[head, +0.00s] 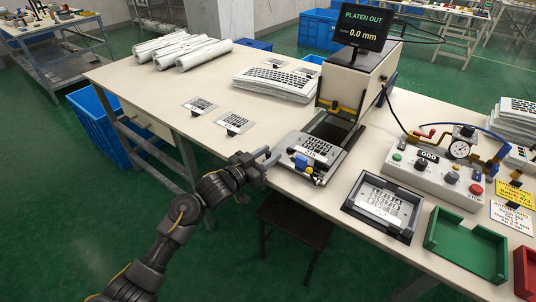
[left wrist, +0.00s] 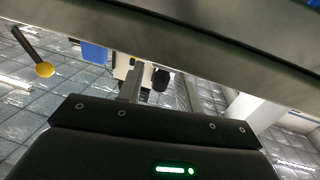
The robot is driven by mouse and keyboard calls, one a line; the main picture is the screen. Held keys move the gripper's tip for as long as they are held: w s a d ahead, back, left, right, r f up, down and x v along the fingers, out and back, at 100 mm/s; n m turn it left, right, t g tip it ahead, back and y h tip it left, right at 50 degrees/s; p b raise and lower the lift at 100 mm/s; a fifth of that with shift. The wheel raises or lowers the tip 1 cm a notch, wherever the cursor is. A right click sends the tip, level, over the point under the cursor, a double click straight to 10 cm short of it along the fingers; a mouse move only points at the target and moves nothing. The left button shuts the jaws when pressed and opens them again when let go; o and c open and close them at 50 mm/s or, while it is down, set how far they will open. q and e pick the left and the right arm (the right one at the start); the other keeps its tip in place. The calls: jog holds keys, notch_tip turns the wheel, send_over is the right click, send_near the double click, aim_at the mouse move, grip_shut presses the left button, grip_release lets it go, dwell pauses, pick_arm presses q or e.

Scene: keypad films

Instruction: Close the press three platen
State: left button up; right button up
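The press (head: 345,85) stands on the bench, its screen (head: 364,27) reading "PLATEN OUT" and "0.0 mm". Its platen (head: 289,148) is drawn out toward the front edge and carries a film or plate with dark key marks (head: 318,148). A blue block (head: 302,161) and a yellow knob (head: 309,170) are at the platen's front; a blue part (left wrist: 95,52) and a yellow ball on a lever (left wrist: 45,70) show in the left wrist view. My left gripper (head: 270,157) is just left of the platen's front corner; contact and finger gap are unclear. My right gripper is not in view.
A control box with gauge (head: 428,178), a dark-framed tray (head: 384,204) and a green tray (head: 468,243) stand right of the platen. Keypad sheets (head: 275,84), two small plates (head: 234,121) and paper rolls (head: 183,50) lie to the left. A dark stool (head: 296,222) stands below the bench edge.

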pick_arm(q)
jog(key=shift+w+d, duration=0.15)
jog(key=shift+d, duration=0.05)
grip_shut()
jog(key=shift+w, duration=0.1)
